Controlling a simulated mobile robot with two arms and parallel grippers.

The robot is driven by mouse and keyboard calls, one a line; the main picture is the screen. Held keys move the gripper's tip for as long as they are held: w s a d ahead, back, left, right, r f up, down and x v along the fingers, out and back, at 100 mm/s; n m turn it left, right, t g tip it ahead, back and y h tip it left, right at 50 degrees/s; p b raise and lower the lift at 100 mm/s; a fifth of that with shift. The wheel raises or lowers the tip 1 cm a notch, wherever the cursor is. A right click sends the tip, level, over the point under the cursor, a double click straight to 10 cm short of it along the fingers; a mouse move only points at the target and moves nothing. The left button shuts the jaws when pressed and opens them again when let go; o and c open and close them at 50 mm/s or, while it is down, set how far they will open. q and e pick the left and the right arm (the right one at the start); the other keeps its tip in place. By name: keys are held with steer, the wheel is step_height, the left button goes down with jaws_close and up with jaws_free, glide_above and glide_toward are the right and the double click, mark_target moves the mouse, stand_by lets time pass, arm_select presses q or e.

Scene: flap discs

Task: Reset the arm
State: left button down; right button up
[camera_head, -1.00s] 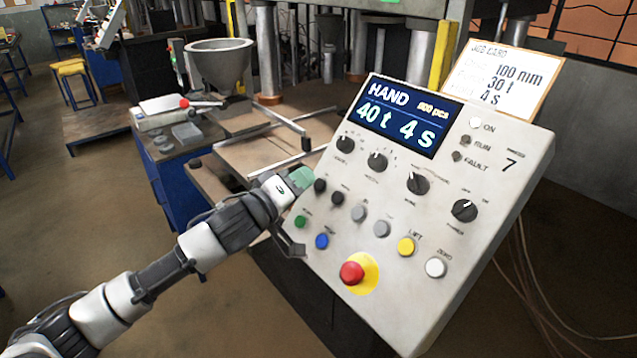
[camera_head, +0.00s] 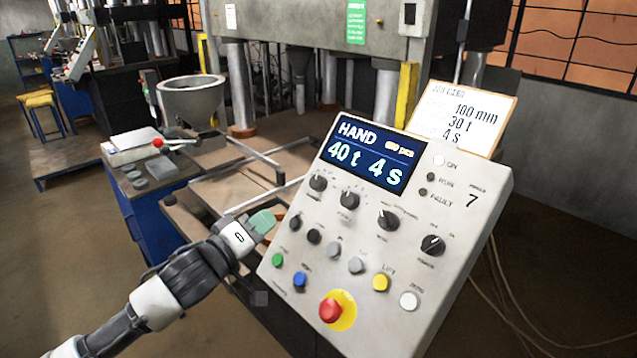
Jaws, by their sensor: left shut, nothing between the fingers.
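My left arm comes in from the lower left. My left gripper (camera_head: 263,222) is shut and empty, its greenish fingertips just left of the control panel (camera_head: 450,270), near the left-hand black buttons. I cannot tell whether it touches the panel. The panel's display (camera_head: 370,153) reads HAND, 40 t and 4 s. Below it are several black knobs, green (camera_head: 278,260), blue (camera_head: 300,280), grey and yellow (camera_head: 381,283) buttons, a white button (camera_head: 410,301) and a red mushroom button (camera_head: 331,310) on a yellow base. My right gripper is not in view.
A job card (camera_head: 465,115) stands behind the panel, reading 100 mm, 30 t and 4 s. A grey hopper (camera_head: 192,100) and a blue cabinet (camera_head: 158,235) are at the left. A press with columns stands behind. The floor at lower left is open.

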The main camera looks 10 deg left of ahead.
arm_select(q)
steer(key=s+d+f+m+g+y, duration=0.2)
steer(key=s+f+g+y, duration=0.25)
steer(key=s+f, duration=0.8)
steer(key=s+a+f+m+g+y, duration=0.2)
steer(key=s+f+g, duration=0.25)
steer(key=s, duration=0.55)
steer(key=s+a+f+m+g+y, duration=0.25)
steer(key=s+f, duration=0.35)
steer(key=s, duration=0.3)
step_height(320, 180, down, 28)
steer(key=s+g+b, duration=0.2)
steer(key=g+b, duration=0.1)
steer(key=s+a+f+b, duration=0.2)
steer(key=s+f, duration=1.4)
steer(key=f, duration=0.3)
steer(key=shift+s+a+f+m+g, duration=0.15)
steer(key=shift+a+f+m+g, duration=0.2)
steer(key=shift+a+g, duration=0.1)
